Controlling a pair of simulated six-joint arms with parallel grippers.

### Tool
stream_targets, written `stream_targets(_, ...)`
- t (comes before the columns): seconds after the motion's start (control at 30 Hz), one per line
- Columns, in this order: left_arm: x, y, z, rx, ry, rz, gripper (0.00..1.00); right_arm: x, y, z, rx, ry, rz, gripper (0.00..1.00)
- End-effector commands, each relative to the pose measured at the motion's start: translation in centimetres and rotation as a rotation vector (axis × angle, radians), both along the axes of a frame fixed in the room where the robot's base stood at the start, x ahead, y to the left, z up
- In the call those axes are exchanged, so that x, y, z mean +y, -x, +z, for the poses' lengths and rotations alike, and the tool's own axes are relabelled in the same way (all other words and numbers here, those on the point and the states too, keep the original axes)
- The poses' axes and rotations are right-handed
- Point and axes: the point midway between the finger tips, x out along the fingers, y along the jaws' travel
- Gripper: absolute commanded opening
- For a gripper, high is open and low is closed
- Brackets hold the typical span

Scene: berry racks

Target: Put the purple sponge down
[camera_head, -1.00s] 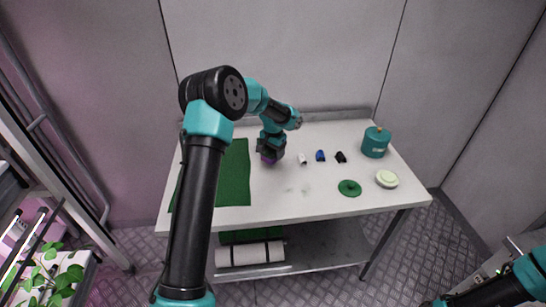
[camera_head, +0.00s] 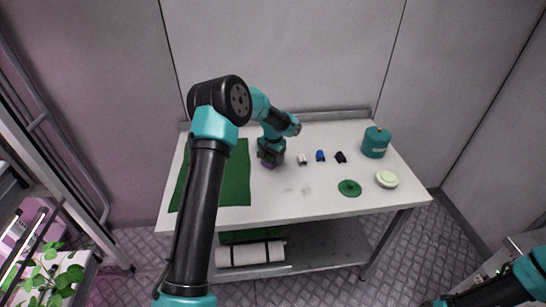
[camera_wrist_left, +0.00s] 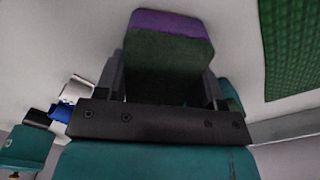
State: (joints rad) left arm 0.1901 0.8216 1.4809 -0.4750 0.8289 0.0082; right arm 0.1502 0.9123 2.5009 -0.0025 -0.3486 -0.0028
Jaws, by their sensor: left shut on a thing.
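The sponge (camera_wrist_left: 170,45), purple with a dark green face, sits between the fingers of my left gripper (camera_wrist_left: 165,85) in the left wrist view. The gripper is shut on it. In the head view my left gripper (camera_head: 270,160) is low over the white table (camera_head: 310,200), just right of the green mat, and only a little purple of the sponge (camera_head: 269,167) shows beneath it. I cannot tell whether the sponge touches the table. My right gripper is out of the picture; only part of my right arm shows at the lower right.
The green mat (camera_head: 236,180) lies left of the gripper. To the right are small white (camera_head: 302,159), blue (camera_head: 320,156) and black (camera_head: 341,157) items, a green disc (camera_head: 349,188), a pale round dish (camera_head: 387,180) and a teal canister (camera_head: 375,143). The table's front middle is clear.

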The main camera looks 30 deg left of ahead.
Motion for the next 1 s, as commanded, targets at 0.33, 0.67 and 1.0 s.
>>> stream_targets(0.33,0.0,0.0,-0.3,0.0,0.0,0.0,0.73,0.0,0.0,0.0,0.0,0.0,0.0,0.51)
stream_targets(0.67,0.0,0.0,-0.3,0.0,0.0,0.0,0.88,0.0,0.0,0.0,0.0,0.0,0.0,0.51)
stream_targets(1.0,0.0,-0.1,1.7,-0.004,0.0,-0.001,0.88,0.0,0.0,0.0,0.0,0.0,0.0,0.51)
